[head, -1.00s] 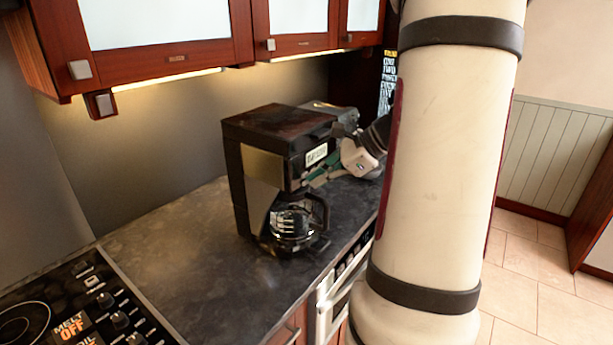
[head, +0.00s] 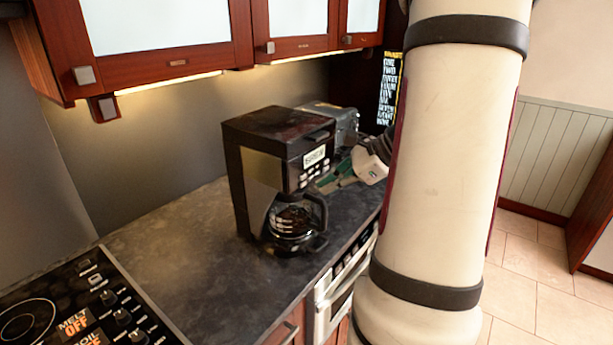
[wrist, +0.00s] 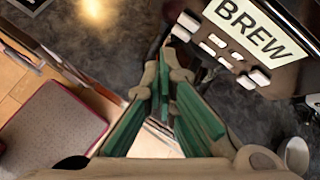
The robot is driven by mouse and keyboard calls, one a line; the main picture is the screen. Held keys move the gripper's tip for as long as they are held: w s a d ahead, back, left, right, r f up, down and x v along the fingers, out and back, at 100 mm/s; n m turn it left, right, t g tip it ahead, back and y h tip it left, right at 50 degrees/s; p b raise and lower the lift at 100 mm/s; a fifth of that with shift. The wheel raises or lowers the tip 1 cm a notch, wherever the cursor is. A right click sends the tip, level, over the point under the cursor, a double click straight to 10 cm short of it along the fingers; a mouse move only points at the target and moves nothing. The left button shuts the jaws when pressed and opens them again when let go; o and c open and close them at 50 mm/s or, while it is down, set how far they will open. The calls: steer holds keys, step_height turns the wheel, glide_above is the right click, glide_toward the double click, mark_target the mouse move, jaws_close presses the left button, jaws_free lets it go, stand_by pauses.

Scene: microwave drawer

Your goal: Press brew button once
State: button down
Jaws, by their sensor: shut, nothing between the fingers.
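The black and steel coffee maker (head: 275,140) stands on the dark counter. Its light label panel (head: 314,156) faces right; in the wrist view the panel (wrist: 258,25) reads "BREW". Small pale buttons (head: 316,174) sit below the label, and they also show in the wrist view (wrist: 216,41). I cannot tell which single button is the brew button. My gripper (head: 322,185) has green finger pads and is shut and empty. Its fingertips (wrist: 170,62) are just off the button panel, a little to the side of the buttons, apparently not touching.
A glass carafe (head: 292,222) sits in the coffee maker. A grey appliance (head: 338,120) stands behind it. Wall cabinets (head: 160,40) hang above, and a stove top (head: 85,300) is at the lower left. The counter (head: 190,260) left of the coffee maker is clear.

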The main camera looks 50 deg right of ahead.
steer(key=s+p, duration=0.1)
steer(key=s, duration=0.2)
steer(key=shift+d, duration=0.15)
stand_by(0.8)
steer(key=w+a+r+n+g, duration=0.1)
steer(key=a+r+n+g, duration=0.15)
steer(key=a+n, duration=0.5)
steer(key=w+a+r+n+g, duration=0.1)
steer(key=a+r+n+g, duration=0.2)
steer(key=a, duration=0.8)
steer(key=s+a+r+n+t+h, duration=0.2)
steer(key=s+a+r+n, duration=0.3)
steer(key=a+n, duration=0.8)
steer(key=s+n+h, duration=0.1)
steer(key=s+n, duration=0.2)
steer(key=n, duration=0.1)
steer(key=shift+h, duration=0.3)
steer(key=shift+t, duration=0.25)
